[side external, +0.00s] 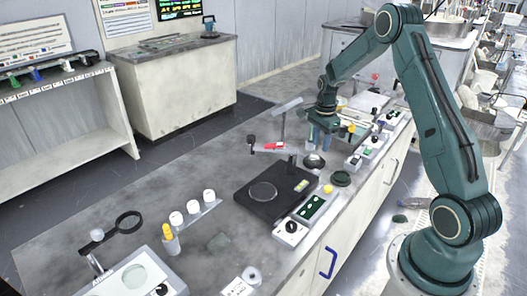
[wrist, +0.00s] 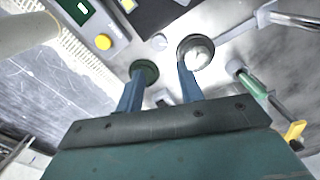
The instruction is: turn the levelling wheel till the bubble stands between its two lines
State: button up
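My gripper (side external: 318,146) is above the bench on the far side of the black polishing base (side external: 250,203). In the wrist view my gripper (wrist: 161,60) has its two blue fingers wide apart with nothing between them. A small pale round knob (wrist: 159,42), possibly the levelling wheel, shows just beyond the gap between the fingertips, apart from them. I cannot be sure which part is the wheel. A yellow-green strip (side external: 301,185) on the base looks like the level vial. Its bubble and lines are too small to read. The base carries a round grey platen (side external: 263,191).
A green disc (side external: 341,179) and a round dish (side external: 314,161) lie near my gripper. The dish (wrist: 197,52) shows beside the right finger. A yellow button (side external: 328,189) and green panel (side external: 311,207) stand at the front edge. A post with an arm (side external: 283,120) rises behind.

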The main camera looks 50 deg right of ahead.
aim_at(316, 171)
jog(key=shift+r, duration=0.7)
jog(key=shift+o, duration=0.4)
jog(key=shift+o, duration=1)
jog(key=n, duration=0.6)
jog(key=shift+a+r, duration=0.1)
jog(key=shift+r, duration=0.2)
jog(key=shift+f, duration=0.1)
jog(key=shift+f, duration=6.8)
jog(key=shift+c, duration=0.4)
jog(key=c, duration=0.9)
